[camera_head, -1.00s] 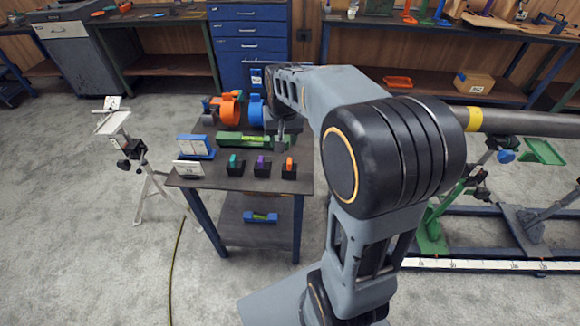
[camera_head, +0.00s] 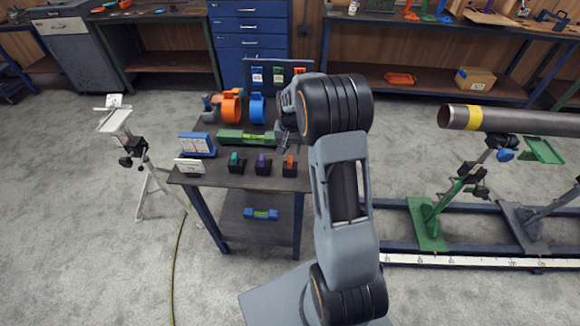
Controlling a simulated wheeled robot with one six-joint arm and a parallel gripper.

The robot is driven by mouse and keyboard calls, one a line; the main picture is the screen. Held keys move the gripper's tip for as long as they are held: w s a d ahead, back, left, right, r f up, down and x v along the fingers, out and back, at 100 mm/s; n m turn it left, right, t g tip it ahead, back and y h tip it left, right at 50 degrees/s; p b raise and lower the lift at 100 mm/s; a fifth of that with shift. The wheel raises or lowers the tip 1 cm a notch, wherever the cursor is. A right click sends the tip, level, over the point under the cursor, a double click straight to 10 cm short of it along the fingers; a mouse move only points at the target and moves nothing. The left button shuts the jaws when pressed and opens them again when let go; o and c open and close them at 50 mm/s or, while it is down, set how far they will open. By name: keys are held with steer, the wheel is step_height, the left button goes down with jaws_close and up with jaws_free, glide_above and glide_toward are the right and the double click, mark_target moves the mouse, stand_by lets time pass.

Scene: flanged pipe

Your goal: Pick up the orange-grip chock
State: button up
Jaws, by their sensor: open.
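The orange-grip chock (camera_head: 290,168) is a small black block with an upright orange grip. It stands near the right front edge of the dark table (camera_head: 230,183), rightmost in a row with a purple-grip chock (camera_head: 263,167) and a teal-grip chock (camera_head: 236,164). My gripper (camera_head: 282,146) is open, small in view and partly hidden by my arm. It appears just behind and above the orange-grip chock, apart from it. I cannot tell its exact height.
A green level (camera_head: 245,139) lies behind the chocks, close to my gripper. Orange (camera_head: 231,108) and blue (camera_head: 257,108) clamps stand farther back. Two small display stands (camera_head: 197,146) are at the left. A pipe (camera_head: 520,121) on stands is at the right.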

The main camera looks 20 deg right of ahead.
mark_target(290, 157)
steer(key=shift+w+d+f+p, duration=0.1)
steer(key=shift+f+p, duration=0.25)
steer(key=shift+f, duration=1)
steer(key=shift+w+f+p, duration=0.1)
steer(key=shift+f+p, duration=0.2)
steer(key=shift+f, duration=1.05)
jaws_close()
